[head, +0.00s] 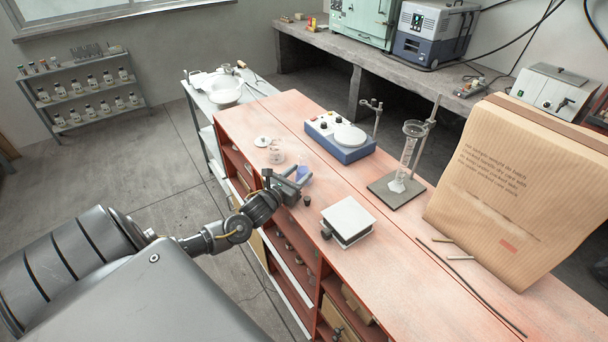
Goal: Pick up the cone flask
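The cone flask (304,173), small and clear with blue-violet liquid, stands on the reddish bench top near its left edge. It is partly hidden behind my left gripper. My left gripper (299,174) is at the flask, coming from the bench's left edge, low over the top. Its two fingers look spread apart, with the blue liquid showing between and just beyond them. I cannot tell whether they touch the glass. My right gripper is not in view.
Close by are a clear glass vessel (276,157), a pale round dish (262,141) and a dark stopper (306,200). A white-topped block (348,218), a blue hotplate (340,148) and a stand base (396,192) lie farther right. A big paper bag (515,185) stands at right.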

